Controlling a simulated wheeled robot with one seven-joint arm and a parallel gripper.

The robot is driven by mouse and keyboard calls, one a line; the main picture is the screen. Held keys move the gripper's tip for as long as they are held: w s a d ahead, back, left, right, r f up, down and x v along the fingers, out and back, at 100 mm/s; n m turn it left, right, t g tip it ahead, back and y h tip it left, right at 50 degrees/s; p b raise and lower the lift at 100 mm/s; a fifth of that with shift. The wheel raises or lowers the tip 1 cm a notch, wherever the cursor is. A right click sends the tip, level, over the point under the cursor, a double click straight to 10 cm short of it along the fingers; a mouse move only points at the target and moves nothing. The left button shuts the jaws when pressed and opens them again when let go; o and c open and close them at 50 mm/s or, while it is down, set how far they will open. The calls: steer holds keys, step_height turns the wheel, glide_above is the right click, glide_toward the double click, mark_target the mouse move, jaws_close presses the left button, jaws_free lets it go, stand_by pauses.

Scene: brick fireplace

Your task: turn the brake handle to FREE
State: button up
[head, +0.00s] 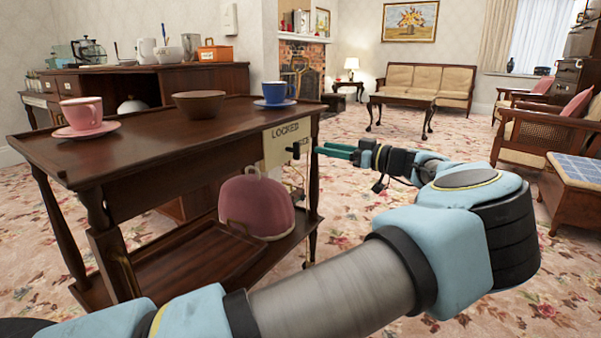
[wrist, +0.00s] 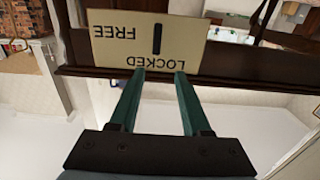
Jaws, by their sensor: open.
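The cream brake plate (head: 279,151) is on the end of the dark wooden trolley (head: 140,145), with LOCKED readable in the head view. In the wrist view the plate (wrist: 186,23) appears upside down with LOCKED and FREE. The brake handle (wrist: 157,38) is a short black bar, upright in that picture, its lower end near the word LOCKED. My gripper (head: 322,152) is open and empty, green fingers pointing at the plate. In the wrist view its fingertips (wrist: 159,74) are apart, just below the plate; the handle lies between their lines, apparently untouched.
A pink cup (head: 82,112), a brown bowl (head: 199,103) and a blue cup (head: 274,92) stand on the trolley top. A pink domed thing (head: 257,207) sits on its lower shelf. Chairs (head: 555,130) stand at the right.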

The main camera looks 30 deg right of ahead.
mark_target(299, 150)
steer(key=b+x, duration=0.1)
steer(key=x, duration=0.2)
steer(key=f+b+x, duration=0.1)
steer(key=x, duration=0.3)
steer(key=f+b+x, duration=0.1)
steer(key=x, duration=0.3)
steer(key=shift+w+d+f, duration=0.15)
steer(key=shift+d, duration=0.25)
jaws_close()
